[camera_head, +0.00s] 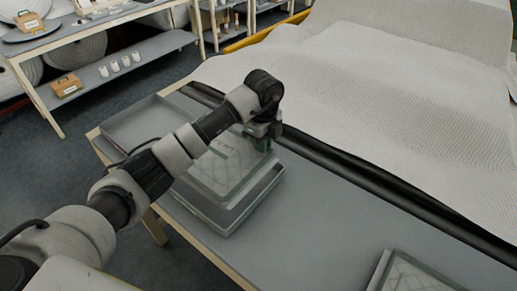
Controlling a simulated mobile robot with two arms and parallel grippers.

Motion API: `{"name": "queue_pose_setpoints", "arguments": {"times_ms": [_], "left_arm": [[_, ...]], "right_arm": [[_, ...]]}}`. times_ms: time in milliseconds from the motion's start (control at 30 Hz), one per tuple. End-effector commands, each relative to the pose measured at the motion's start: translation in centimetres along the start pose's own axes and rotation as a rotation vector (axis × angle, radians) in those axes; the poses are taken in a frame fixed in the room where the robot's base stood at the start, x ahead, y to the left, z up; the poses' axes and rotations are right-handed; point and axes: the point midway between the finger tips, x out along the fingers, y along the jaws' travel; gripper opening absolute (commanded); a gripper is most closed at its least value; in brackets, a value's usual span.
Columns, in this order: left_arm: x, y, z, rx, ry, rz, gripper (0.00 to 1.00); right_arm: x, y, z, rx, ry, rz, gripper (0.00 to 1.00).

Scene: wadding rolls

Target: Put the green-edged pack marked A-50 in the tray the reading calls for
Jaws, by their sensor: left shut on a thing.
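A flat pack with a green edge (232,162) is at the middle of the table, with a quilted pale face. The print on it is too small to read. My left gripper (262,140) is shut on its far right edge. The pack is over a grey tray (234,222), whose near walls show below it; I cannot tell whether it touches the tray floor. My left forearm hides part of the pack and tray. Another grey tray (130,127) at the left looks empty where it shows. My right gripper is not in view.
Another green-edged pack (412,276) is cut off at the bottom right. A black bar (380,188) runs along the table's far side, before a broad white wadding sheet (390,80). The grey table (320,225) is clear between the packs. Shelves (125,72) stand behind left.

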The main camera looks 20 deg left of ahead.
Motion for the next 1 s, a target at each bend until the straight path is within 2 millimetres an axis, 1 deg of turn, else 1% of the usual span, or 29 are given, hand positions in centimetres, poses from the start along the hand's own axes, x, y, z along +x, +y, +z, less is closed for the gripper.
{"name": "queue_pose_setpoints", "arguments": {"times_ms": [33,167,267,400,500,767,1000], "left_arm": [[0.2,-0.3,0.5,-0.002,0.0,0.002,0.0],[0.8,-0.7,1.2,0.001,0.0,0.001,0.0],[1.8,-0.7,1.3,0.001,0.001,0.003,0.0],[3.9,-0.7,1.2,0.0,0.002,0.003,0.0],[4.7,-0.8,1.2,0.002,0.001,0.0,0.0],[5.0,-0.8,1.2,0.002,0.0,-0.001,0.0],[5.7,-0.8,1.2,0.001,-0.001,0.0,0.0]], "right_arm": [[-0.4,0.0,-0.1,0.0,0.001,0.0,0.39],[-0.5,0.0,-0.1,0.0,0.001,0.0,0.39],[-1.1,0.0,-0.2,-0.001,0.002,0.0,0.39],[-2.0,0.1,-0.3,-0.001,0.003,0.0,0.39],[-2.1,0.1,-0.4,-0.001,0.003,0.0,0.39],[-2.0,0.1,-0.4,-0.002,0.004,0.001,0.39],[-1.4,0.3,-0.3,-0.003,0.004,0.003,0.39]]}}
